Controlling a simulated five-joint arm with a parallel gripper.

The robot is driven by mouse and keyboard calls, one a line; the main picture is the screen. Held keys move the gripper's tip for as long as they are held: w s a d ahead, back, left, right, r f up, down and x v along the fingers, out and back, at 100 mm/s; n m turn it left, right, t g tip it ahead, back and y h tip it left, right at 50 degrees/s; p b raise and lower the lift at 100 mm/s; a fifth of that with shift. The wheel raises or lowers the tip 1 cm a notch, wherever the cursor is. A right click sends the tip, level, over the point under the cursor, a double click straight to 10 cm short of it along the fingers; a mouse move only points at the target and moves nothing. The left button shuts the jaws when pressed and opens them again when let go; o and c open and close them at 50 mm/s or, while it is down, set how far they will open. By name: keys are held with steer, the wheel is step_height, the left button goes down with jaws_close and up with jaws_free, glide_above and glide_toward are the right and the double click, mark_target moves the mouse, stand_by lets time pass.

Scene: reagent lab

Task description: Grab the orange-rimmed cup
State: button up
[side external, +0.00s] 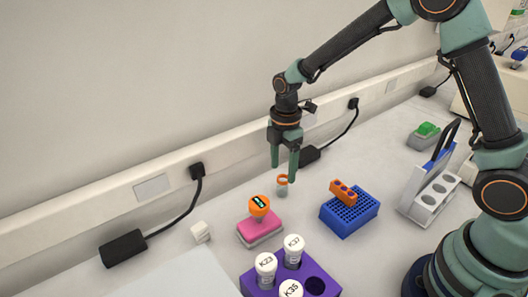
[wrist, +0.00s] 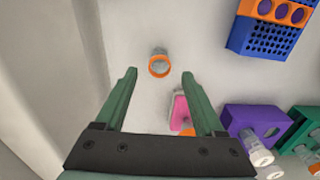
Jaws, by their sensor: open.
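The orange-rimmed cup (side external: 282,188) is a small clear cup standing on the bench, with its orange rim at the top. In the wrist view the cup (wrist: 159,64) shows its round rim just past the fingertips, centred between them. My gripper (side external: 284,172) points down with its green fingers apart, and its tips are above and close to the cup. In the wrist view my gripper (wrist: 159,73) is open and nothing is between the fingers. I cannot tell the exact height of the tips over the rim.
A pink block (side external: 262,231) with an orange-topped item (side external: 259,206) stands nearby, at lower left. A blue rack (side external: 350,214) holding an orange strip (side external: 343,193) is to the right. A purple rack (side external: 255,284) with labelled vials is in front. A black adapter (side external: 308,155) lies behind.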

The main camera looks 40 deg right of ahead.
mark_target(283, 178)
steer(key=shift+d+f, duration=0.1)
steer(key=shift+f, duration=2.25)
jaws_close()
steer(key=shift+r, duration=0.15)
